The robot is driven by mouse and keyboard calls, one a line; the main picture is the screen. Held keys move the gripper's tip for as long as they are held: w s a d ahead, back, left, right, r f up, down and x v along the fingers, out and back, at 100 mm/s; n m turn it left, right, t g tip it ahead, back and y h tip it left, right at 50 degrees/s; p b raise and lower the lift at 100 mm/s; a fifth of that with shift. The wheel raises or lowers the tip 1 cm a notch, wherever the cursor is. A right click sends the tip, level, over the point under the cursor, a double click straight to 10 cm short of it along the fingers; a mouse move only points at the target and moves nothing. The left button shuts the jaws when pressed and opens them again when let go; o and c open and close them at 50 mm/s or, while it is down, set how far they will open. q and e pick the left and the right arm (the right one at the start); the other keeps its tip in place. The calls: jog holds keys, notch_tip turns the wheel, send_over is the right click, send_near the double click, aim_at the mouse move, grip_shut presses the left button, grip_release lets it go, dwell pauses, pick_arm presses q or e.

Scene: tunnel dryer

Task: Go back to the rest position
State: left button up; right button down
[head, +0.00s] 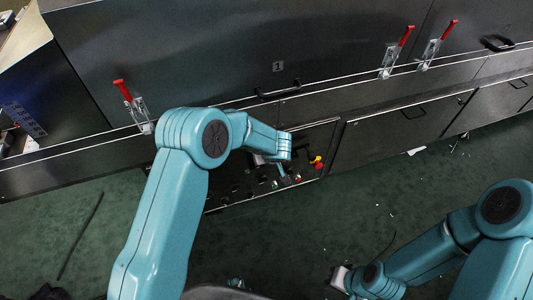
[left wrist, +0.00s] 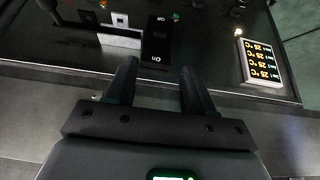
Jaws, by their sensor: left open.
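My left arm reaches up to a dark control panel (head: 245,193) on the dryer front in the head view. My left gripper (left wrist: 158,72) is open, with nothing between its two dark fingers in the left wrist view; in the head view it is mostly hidden by the arm. A black switch (left wrist: 158,38) marked On and Off is just beyond the fingertips. Whether the fingers touch the panel cannot be told. My right gripper (head: 339,279) is low at the right in the head view, away from the dryer; its jaws are too small to read.
A temperature display (left wrist: 259,64) and a white lever (left wrist: 120,40) are on the panel. A red and yellow button (head: 317,162) is at its right. Red-handled clamps (head: 137,110) line the dryer (head: 230,50). A dark strip (head: 80,237) lies on the green floor (head: 120,205).

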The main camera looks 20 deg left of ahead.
pick_arm(q)
jog(key=shift+v, duration=1.05)
jog(key=s+a+f+m+g+p, duration=0.1)
jog(key=s+a+f+m+p, duration=0.15)
jog(key=s+a+p, duration=0.55)
jog(key=s+d+m+g+h, duration=0.1)
jog(key=s+d+h, duration=0.2)
jog(key=s, duration=0.8)
jog(key=s+d+m+g+h+b, duration=0.1)
jog(key=s+d+g+h, duration=0.1)
jog(key=s+d+h, duration=0.2)
jog(key=s+d+r, duration=0.1)
jog(key=s+d, duration=0.2)
jog(key=s, duration=0.4)
jog(key=shift+s+d, duration=0.4)
